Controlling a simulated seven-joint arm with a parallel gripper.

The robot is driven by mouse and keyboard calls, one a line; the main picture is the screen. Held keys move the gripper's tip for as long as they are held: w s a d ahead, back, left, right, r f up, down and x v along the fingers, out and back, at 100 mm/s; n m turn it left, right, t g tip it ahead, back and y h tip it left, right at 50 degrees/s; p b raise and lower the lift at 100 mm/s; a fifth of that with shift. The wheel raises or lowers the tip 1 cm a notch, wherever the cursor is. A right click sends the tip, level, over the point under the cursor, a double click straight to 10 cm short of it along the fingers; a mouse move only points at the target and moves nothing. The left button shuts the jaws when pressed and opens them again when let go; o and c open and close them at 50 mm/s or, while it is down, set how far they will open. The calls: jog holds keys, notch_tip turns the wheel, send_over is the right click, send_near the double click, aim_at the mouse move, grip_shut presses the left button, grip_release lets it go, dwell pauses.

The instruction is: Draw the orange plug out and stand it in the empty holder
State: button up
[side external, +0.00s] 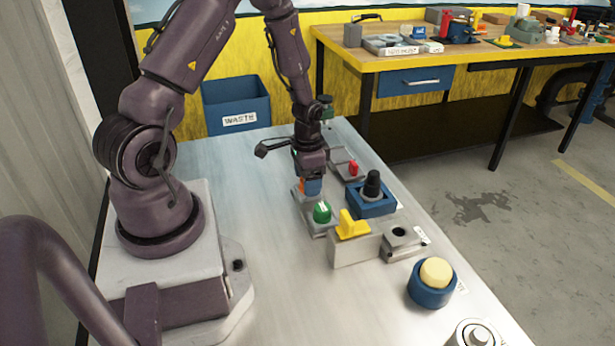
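My gripper (311,178) points straight down over the row of fixtures in the side external view. A small patch of the orange plug (303,186) shows right at its fingertips, with a blue patch beside it. The fingers and the plug's lower part are mostly hidden, so I cannot tell whether the fingers are closed on it. A grey block with an open dark hole, the empty holder (402,241), sits to the lower right, near the table's right edge. Nothing stands in its hole.
Close to my gripper are a green knob (322,212), a red switch (353,168) and a black knob on a blue base (372,187). A yellow handle (352,225) on a grey block stands left of the holder. A cream button (436,272) lies nearer.

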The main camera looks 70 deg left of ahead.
notch_tip(320, 180, up, 13)
dwell(0.6)
dwell(0.6)
jog(key=s+d+r+t, duration=0.2)
jog(key=s+d+r, duration=0.2)
jog(key=d+r, duration=0.5)
jog(key=s+d+r+t, duration=0.3)
jog(key=s+d+r, duration=0.2)
jog(key=d+r, duration=0.4)
jog(key=shift+s+d+r+t, duration=0.2)
jog(key=shift+d+r+t, duration=0.05)
jog(key=shift+r+t, duration=0.1)
